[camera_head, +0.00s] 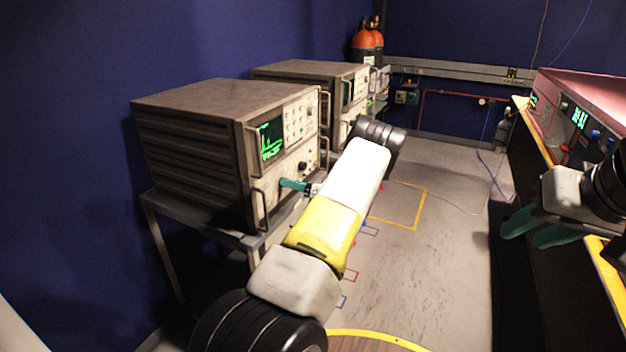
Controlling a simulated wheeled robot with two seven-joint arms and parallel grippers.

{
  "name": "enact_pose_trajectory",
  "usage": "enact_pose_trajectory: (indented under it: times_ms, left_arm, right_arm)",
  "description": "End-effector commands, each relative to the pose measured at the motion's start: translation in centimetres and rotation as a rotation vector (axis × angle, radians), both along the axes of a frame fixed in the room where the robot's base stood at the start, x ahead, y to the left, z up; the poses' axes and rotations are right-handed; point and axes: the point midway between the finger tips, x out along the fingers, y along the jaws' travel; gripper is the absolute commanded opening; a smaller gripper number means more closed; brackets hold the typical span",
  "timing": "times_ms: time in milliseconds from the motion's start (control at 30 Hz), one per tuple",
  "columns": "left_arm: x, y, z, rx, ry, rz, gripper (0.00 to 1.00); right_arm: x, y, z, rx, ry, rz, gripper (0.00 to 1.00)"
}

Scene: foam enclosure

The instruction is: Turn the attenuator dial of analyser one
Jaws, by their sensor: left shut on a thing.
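The nearer analyser (190,130), a grey-brown box with a lit green screen (271,140), stands on a metal table at the left. I cannot tell from any label which analyser is number one. My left gripper (284,183), with teal fingers, is at the lower part of its front panel. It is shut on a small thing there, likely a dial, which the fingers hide. A dark knob (303,165) shows just above and right of the fingers. My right gripper (522,232) is at the far right with its two teal fingers apart, open and empty.
A second analyser (300,68) stands behind the first. Handles (259,208) stick out from the front panel beside the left fingers. A bench with red equipment (590,95) runs along the right, near my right arm.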

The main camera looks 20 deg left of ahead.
Motion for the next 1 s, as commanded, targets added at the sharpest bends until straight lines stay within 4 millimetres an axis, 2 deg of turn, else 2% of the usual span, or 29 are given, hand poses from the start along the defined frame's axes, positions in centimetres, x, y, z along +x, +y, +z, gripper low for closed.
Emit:
enact_pose_trajectory:
  times_ms: [300,767,800,867,1000]
  left_arm:
    - [0.07,-0.10,-0.05,0.008,0.098,-0.002,0.00]
    - [0.06,-0.09,-0.06,0.008,0.109,-0.002,0.00]
    - [0.06,-0.09,-0.06,0.008,0.109,-0.002,0.38]
    - [0.05,-0.07,-0.06,0.008,0.109,-0.002,0.50]
    - [0.04,-0.05,-0.05,0.008,0.108,-0.001,0.52]
  right_arm:
    - [0.00,0.00,0.00,0.000,0.000,0.000,0.36]
    - [0.00,0.00,0.00,0.000,0.000,0.000,0.36]
    - [0.00,0.00,0.00,0.000,0.000,0.000,0.36]
    - [0.00,0.00,0.00,0.000,0.000,0.000,0.36]
    - [0.00,0.00,0.00,0.000,0.000,0.000,0.36]
